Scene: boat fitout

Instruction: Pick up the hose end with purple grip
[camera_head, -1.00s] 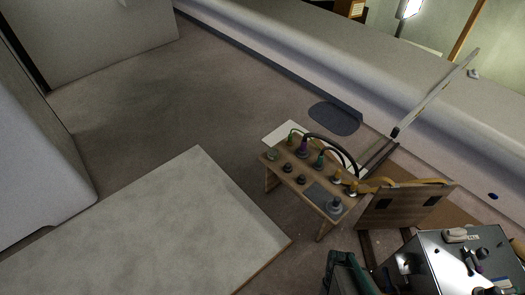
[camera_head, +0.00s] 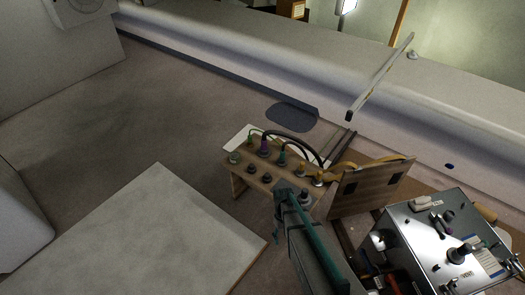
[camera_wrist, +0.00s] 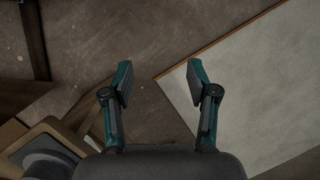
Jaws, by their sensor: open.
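In the head view, the hose end with the purple grip (camera_head: 264,146) stands upright on the small wooden bench (camera_head: 238,188), near its back edge. A black hose (camera_head: 300,144) arcs to the right close behind it. My gripper (camera_head: 283,187) is near the bench's front right side, apart from the purple grip; its tips are small and hard to make out there. The purple grip is out of the wrist view.
Green, teal and yellow fittings and several dark knobs stand close together on the bench. An upright wooden panel (camera_head: 370,188) and a metal box (camera_head: 440,240) are to the right. A pale board (camera_head: 150,235) lies on the floor at left.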

